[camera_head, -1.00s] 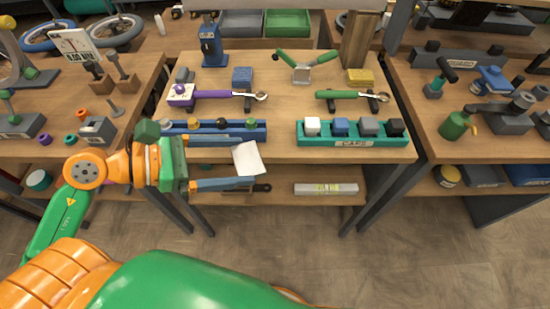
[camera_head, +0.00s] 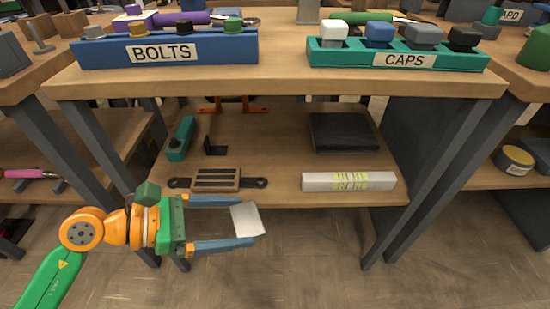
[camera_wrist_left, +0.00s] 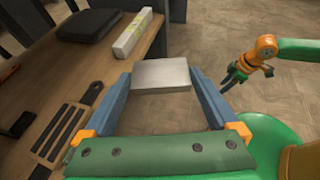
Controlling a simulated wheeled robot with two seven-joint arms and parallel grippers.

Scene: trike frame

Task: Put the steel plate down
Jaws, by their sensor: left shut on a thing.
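The steel plate (camera_head: 246,220) is a small, pale grey rectangle. My left gripper (camera_head: 242,221) is shut on it, with one blue-grey finger at each side. The left wrist view shows the plate (camera_wrist_left: 162,74) held between the fingertips, clear of any surface. In the head view it appears just in front of the lower shelf's (camera_head: 285,197) front edge. In the left wrist view my right gripper (camera_wrist_left: 232,78) is small and far off at the right, over the floor; its jaw state is unclear.
The lower shelf bears a slotted wooden block with a dark bar (camera_head: 217,180), a pale long box (camera_head: 349,181), a black flat case (camera_head: 343,132) and a green tool (camera_head: 181,138). Bare wood shows mid-shelf. Above are the BOLTS rack (camera_head: 165,50) and CAPS rack (camera_head: 397,53).

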